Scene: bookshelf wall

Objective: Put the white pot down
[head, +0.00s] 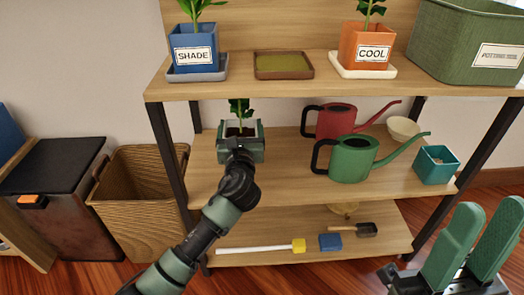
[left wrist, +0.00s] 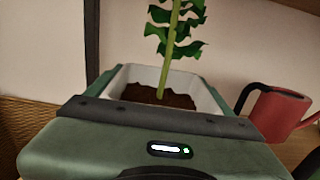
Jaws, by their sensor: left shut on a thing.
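The white pot (head: 229,124) holds dark soil and a green plant. It also shows upright in the left wrist view (left wrist: 140,72). My left gripper (head: 241,136) is shut on the white pot, with a finger on either side of it. The gripper and pot are at the left end of the middle shelf (head: 285,170). The gripper hides the pot's lower part, so I cannot tell whether its base touches the board. My right gripper (head: 477,236) is at the lower right, empty, its two fingers apart.
On the top shelf stand a blue SHADE pot (head: 194,48), an empty brown saucer (head: 284,76), an orange COOL pot (head: 366,47) and a green bin (head: 455,45). Right of my left gripper are red (head: 335,121) and green (head: 352,160) watering cans. A wicker basket (head: 135,205) stands left.

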